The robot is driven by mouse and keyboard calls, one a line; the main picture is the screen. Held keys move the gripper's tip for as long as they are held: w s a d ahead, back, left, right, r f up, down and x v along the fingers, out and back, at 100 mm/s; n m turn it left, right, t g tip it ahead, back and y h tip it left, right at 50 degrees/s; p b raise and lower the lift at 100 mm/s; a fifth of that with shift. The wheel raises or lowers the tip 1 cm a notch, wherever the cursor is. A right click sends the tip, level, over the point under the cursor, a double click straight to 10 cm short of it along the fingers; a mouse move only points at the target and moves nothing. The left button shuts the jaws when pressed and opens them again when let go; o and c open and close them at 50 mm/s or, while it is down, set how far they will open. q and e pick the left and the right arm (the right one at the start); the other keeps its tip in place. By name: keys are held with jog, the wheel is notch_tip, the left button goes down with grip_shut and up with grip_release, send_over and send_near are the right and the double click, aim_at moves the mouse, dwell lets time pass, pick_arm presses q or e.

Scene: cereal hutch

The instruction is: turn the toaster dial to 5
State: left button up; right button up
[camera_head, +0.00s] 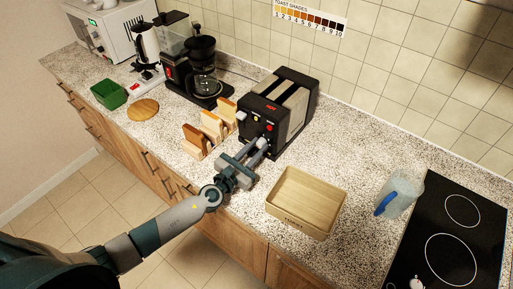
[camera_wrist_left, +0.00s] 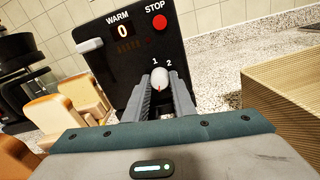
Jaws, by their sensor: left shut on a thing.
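The black toaster (camera_head: 296,118) stands on the counter with its control face towards me. In the left wrist view its panel (camera_wrist_left: 122,70) shows the word WARM, a display reading 0, and a red STOP button (camera_wrist_left: 159,22). The pale round dial (camera_wrist_left: 160,74) is below STOP, with the numbers 1 and 2 visible above it and a small red mark on its lower part. The other numbers are hidden. My left gripper (camera_head: 260,144) is at the toaster's front, its fingers shut on the dial from both sides. My right gripper is not in view.
A coffee maker (camera_head: 180,75) is behind left. A clear jug with a blue handle (camera_head: 383,204) stands beside the black hob (camera_head: 481,238).

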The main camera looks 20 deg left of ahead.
pick_arm(q)
jog(key=shift+f, duration=0.15)
jog(key=o, duration=1.1)
jog(key=shift+c, duration=0.2)
jog(key=shift+s, duration=0.1)
jog(key=b+v, duration=0.4)
jog(key=v, duration=1.2)
jog(key=shift+a, duration=0.1)
jog(key=shift+s+a+b, duration=0.15)
jog(key=shift+s+b, duration=0.15)
jog(key=shift+s, duration=0.3)
